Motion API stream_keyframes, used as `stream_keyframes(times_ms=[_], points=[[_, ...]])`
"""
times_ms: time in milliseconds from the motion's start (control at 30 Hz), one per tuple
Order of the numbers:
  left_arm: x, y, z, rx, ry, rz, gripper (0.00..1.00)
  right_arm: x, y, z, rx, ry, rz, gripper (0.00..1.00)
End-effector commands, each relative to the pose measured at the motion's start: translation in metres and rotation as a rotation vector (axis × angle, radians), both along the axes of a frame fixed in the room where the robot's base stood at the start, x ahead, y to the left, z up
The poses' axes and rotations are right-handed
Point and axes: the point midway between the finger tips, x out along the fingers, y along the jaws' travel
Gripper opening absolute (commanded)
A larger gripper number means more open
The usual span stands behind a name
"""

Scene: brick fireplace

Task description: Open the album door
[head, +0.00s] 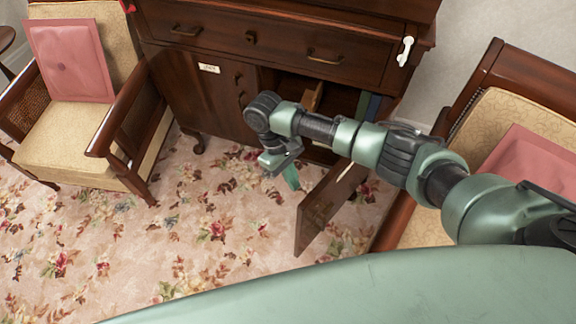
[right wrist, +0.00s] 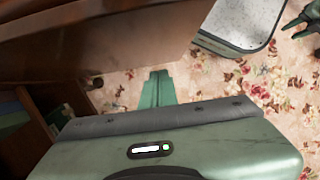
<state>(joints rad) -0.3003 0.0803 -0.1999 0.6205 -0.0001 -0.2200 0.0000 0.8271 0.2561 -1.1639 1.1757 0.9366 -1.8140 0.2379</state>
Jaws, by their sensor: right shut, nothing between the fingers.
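A dark wooden cabinet (head: 190,95) stands against the wall. Its right-hand door (head: 318,210) is swung wide open toward me, and a pale mark, too small to read, shows on it. Its left-hand door is closed and bears a small white label (head: 208,68) that I cannot read. My right gripper (head: 291,177) is shut and empty, pointing down in front of the opening, left of the open door. In the right wrist view its green fingers (right wrist: 157,88) are together beside the brown door panel (right wrist: 110,35). Part of what looks like my left gripper (right wrist: 305,22) shows at the edge.
Books (head: 367,105) stand inside the open compartment. An armchair with a pink cushion (head: 72,58) stands at the left. Another armchair with a pink cushion (head: 525,165) is close on the right, near the open door. Flowered carpet (head: 195,230) lies clear in front.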

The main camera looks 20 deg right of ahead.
Motion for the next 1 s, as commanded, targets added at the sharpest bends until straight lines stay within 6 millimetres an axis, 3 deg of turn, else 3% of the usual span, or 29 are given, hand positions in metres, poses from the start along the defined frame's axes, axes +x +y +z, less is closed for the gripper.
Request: stream_keyframes(times_ms=[67, 300, 767, 867, 1000], points=[[0.000, 0.000, 0.001, 0.000, 0.000, 0.000, 0.36, -0.006, -0.004, -0.015, -0.002, 0.002, -0.001, 0.00], [0.001, 0.000, 0.017, 0.000, -0.001, 0.000, 0.36, -0.032, -0.022, -0.010, 0.000, -0.001, 0.001, 0.00], [0.001, 0.000, 0.018, 0.000, -0.001, 0.000, 0.36, -0.037, -0.024, -0.011, 0.001, -0.001, 0.001, 0.00], [0.001, 0.000, 0.026, 0.000, -0.001, 0.000, 0.36, -0.043, -0.028, -0.009, -0.001, 0.001, 0.012, 0.00], [0.001, 0.000, 0.052, 0.000, -0.001, 0.000, 0.36, -0.064, -0.042, -0.003, -0.003, 0.003, 0.066, 0.00]])
